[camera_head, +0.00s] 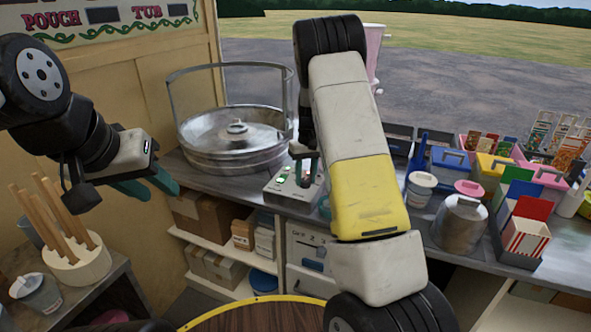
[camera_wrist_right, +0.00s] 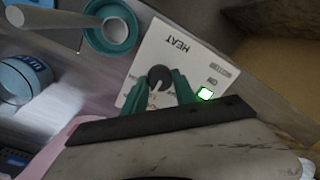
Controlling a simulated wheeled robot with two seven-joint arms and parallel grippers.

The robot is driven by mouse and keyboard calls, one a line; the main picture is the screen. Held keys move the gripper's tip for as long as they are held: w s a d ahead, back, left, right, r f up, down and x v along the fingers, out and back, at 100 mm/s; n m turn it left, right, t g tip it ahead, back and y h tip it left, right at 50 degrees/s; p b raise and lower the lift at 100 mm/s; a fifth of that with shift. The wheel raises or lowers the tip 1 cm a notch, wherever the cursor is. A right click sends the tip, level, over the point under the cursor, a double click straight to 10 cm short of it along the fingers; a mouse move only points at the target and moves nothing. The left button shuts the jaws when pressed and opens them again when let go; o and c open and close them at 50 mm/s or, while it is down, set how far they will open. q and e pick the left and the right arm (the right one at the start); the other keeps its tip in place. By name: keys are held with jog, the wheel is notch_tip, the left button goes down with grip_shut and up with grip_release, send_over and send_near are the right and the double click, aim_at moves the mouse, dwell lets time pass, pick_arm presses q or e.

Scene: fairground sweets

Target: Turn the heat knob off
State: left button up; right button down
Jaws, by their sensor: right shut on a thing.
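The heat control box (camera_head: 287,190) stands on the counter in front of the metal candy-floss pan (camera_head: 235,140). In the right wrist view its white panel (camera_wrist_right: 150,55) reads HEAT, upside down. The dark round heat knob (camera_wrist_right: 158,76) has a pale pointer line. My right gripper (camera_wrist_right: 166,88) has its teal fingers on either side of the knob, shut on it. In the head view my right arm hides part of the box. A green light (camera_wrist_right: 205,94) glows on the panel. My left gripper (camera_head: 152,186) hangs empty at the left, fingers apart, away from the box.
A teal-rimmed cup (camera_wrist_right: 108,30) stands close beside the box. Tubs, a metal canister (camera_head: 461,226) and a striped box (camera_head: 526,238) crowd the counter at the right. A block with wooden sticks (camera_head: 75,262) stands at the lower left. Shelves with cartons lie below the counter.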

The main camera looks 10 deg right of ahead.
aim_at(305, 179)
jog(key=n, duration=1.1)
jog(key=shift+w+n+g, duration=0.1)
jog(key=shift+n+g, duration=0.2)
dwell(0.5)
jog(key=c, duration=1)
grip_release()
jog(key=r, duration=0.7)
jog(key=shift+w, duration=0.2)
jog(key=shift+r, duration=0.4)
